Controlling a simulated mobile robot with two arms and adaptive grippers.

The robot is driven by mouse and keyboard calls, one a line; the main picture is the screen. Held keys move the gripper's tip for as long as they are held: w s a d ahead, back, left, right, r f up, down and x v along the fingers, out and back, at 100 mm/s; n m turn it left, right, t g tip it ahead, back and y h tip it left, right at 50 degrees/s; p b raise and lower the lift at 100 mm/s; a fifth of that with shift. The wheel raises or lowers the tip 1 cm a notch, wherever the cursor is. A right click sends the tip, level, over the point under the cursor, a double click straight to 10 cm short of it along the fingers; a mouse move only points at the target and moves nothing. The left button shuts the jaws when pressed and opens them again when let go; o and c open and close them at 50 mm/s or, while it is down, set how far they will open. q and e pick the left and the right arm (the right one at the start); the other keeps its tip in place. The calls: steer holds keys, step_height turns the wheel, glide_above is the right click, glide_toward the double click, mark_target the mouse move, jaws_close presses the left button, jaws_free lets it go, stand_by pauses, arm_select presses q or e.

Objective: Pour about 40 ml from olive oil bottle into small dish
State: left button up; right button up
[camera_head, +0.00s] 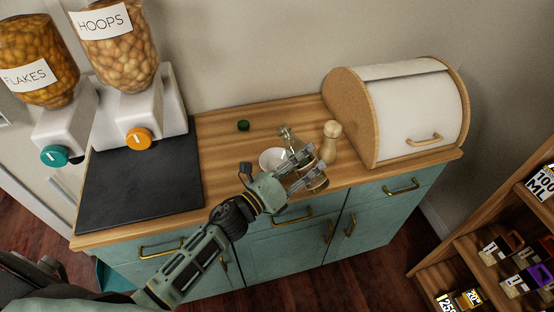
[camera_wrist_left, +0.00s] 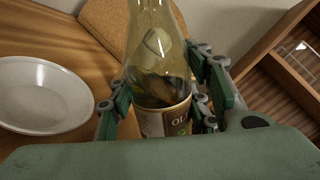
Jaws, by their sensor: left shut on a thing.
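The olive oil bottle (camera_wrist_left: 161,58) is clear greenish glass with a label and dark oil low inside. In the head view the bottle (camera_head: 312,179) is partly hidden by my left gripper (camera_head: 296,171), which is shut on it. The bottle leans, its neck toward the upper left in the head view. The small white dish (camera_wrist_left: 42,94) sits on the wooden counter left of the bottle in the wrist view. In the head view the dish (camera_head: 270,159) is partly behind the gripper. My right gripper is not in view.
A wooden mill (camera_head: 330,141) stands close right of the bottle, with a bread box (camera_head: 410,115) beyond. A small dark green cap (camera_head: 243,125) lies behind the dish. A dark mat (camera_head: 140,180) and two cereal dispensers (camera_head: 118,45) are at left. A shelf (camera_head: 480,262) stands lower right.

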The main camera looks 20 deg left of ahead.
arm_select(q)
steer(key=shift+s+d+f+n, duration=0.1)
steer(key=shift+d+f+n, duration=0.15)
steer(key=shift+n, duration=0.3)
steer(key=shift+s+d+f+n, duration=0.1)
steer(key=shift+d+n, duration=0.1)
steer(key=shift+n, duration=0.35)
steer(key=n, duration=0.1)
steer(key=f+n, duration=0.1)
steer(key=n, duration=0.1)
steer(key=shift+s+d+f+t+y+b, duration=0.15)
steer(key=shift+d+f+t+y+b, duration=0.15)
steer(key=shift+d+t+b, duration=0.1)
steer(key=shift+r+n, duration=0.1)
steer(key=shift+n, duration=0.6)
steer(key=shift+p, duration=0.3)
steer(key=shift+n+t+y, duration=0.3)
steer(key=shift+n, duration=0.7)
stand_by(0.5)
steer(key=m, duration=0.4)
steer(key=shift+a+r, duration=0.1)
steer(key=shift+a, duration=0.05)
